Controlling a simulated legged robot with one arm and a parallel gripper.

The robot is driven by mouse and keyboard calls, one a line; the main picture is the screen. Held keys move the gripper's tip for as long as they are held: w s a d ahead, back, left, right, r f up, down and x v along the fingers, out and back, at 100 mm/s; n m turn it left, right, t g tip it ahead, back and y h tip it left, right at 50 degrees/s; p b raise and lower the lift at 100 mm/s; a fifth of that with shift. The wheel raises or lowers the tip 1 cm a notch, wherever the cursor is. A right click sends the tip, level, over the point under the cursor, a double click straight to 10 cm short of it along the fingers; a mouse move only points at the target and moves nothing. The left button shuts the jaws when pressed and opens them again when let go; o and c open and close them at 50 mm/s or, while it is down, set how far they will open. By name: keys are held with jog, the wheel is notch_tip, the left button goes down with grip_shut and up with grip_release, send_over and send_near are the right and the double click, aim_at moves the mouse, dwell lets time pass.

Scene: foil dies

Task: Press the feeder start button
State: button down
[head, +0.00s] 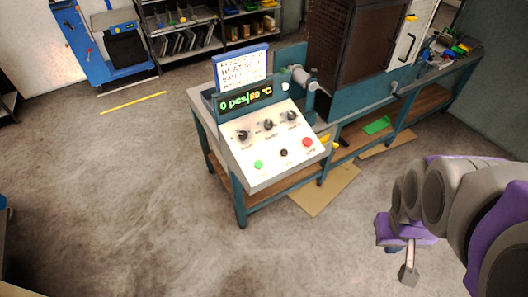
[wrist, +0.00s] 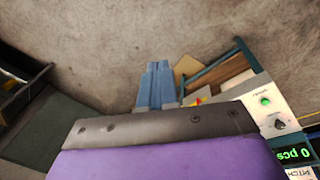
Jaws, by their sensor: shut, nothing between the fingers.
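A white sloped control panel (head: 272,172) stands on a blue-green bench in the middle of the head view. Along its lower edge are a green button (head: 258,164), a black button (head: 284,152) and a red button (head: 306,142). Their labels are too small to read. The green button (wrist: 265,101) also shows at the right of the wrist view. My gripper (head: 408,277) is at the lower right, apart from the panel and to its right. In the wrist view its fingers (wrist: 156,66) are together and empty, pointing over the floor.
Several black knobs (head: 268,124) sit above the buttons, under a display (head: 245,98) reading "0 pcs|80 °C". A sign (head: 241,67) stands behind it. The bench (head: 240,200) extends to the back right with a dark machine (head: 345,50). The floor (head: 130,200) at left is clear.

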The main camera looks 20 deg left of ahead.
jog(key=w+a+f+n+t+y, duration=0.1)
jog(key=w+a+f+n+t, duration=0.2)
jog(key=w, duration=0.6)
jog(key=w+a+f+n+t+y+b, duration=0.1)
jog(key=w+a+n+t, duration=0.2)
jog(key=w, duration=0.6)
jog(key=w+a+f+n+t, duration=0.1)
jog(key=w+a+f+n, duration=0.3)
jog(key=w, duration=0.5)
jog(key=n+g+y, duration=0.2)
jog(key=n+y, duration=0.7)
jog(key=y, duration=0.2)
send_over(258, 165)
jog(key=s+d, duration=0.3)
jog(key=d, duration=0.1)
notch_tip(258, 165, down, 8)
jog(key=shift+w+b, duration=0.1)
jog(key=shift+b, duration=0.3)
jog(key=shift+f, duration=0.15)
jog(key=shift+h, duration=0.3)
jog(key=f+b, duration=0.1)
jog(key=f, duration=0.1)
jog(key=w+a+f+b, duration=0.1)
jog(key=f+b, duration=0.2)
jog(key=f, duration=0.2)
jog(key=shift+w+a, duration=0.25)
jog(key=shift+a, duration=0.1)
jog(key=shift+w+a+f+b, duration=0.25)
jog(key=shift+f+b, duration=0.15)
jog(key=shift+f, duration=0.15)
